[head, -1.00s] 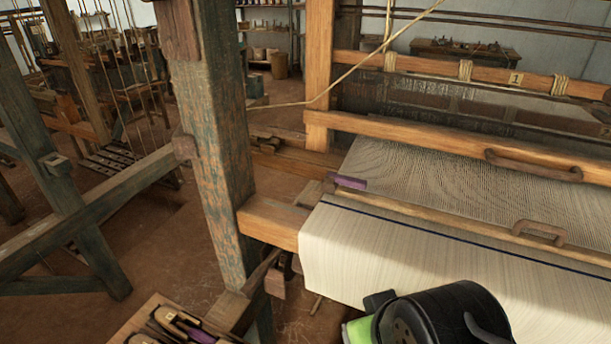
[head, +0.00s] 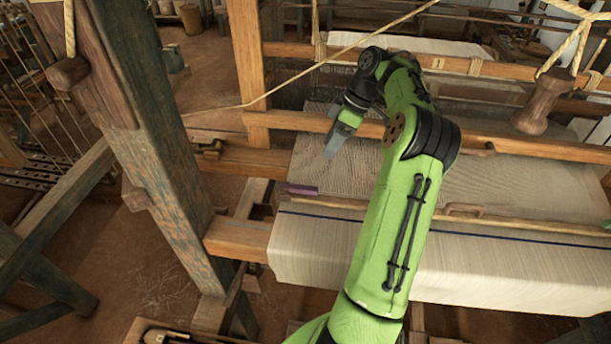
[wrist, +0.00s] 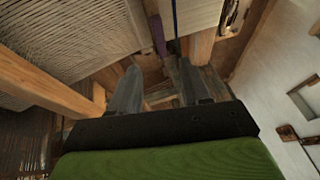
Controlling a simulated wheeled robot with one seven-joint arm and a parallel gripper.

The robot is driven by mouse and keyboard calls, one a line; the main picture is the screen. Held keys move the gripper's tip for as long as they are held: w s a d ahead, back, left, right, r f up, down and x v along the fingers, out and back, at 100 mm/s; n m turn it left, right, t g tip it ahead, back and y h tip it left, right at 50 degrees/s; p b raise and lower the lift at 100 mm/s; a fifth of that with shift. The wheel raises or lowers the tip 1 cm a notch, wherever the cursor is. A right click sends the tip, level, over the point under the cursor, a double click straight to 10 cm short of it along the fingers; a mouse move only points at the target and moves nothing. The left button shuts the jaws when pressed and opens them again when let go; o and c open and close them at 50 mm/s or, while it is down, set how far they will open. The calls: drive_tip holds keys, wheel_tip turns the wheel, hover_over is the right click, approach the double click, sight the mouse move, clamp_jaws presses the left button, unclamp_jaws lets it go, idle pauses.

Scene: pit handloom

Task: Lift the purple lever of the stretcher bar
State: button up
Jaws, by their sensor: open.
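The purple lever (head: 299,189) sticks out at the left edge of the cloth, at the left end of the wooden stretcher bar (head: 375,203). In the wrist view the purple lever (wrist: 158,34) shows at the top, beyond the fingertips and between them. My gripper (head: 330,152) hangs over the warp threads, behind and a little right of the lever, pointing down. In the wrist view my gripper (wrist: 160,80) has its two grey fingers apart with nothing between them. It is apart from the lever.
A thick wooden post (head: 150,150) stands left of the cloth (head: 350,255). The wooden beater beam (head: 500,150) crosses behind the bar. A slanting rope (head: 350,50) runs above, and a wooden handle (head: 545,103) hangs at right.

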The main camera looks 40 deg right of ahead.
sight(307, 187)
drive_tip(key=b+x, duration=0.2)
drive_tip(key=x, duration=1.2)
drive_tip(key=shift+w+d+f, duration=0.1)
drive_tip(key=shift+w+f, duration=0.05)
drive_tip(key=shift+w, duration=0.05)
drive_tip(key=shift+c, duration=0.3)
clamp_jaws()
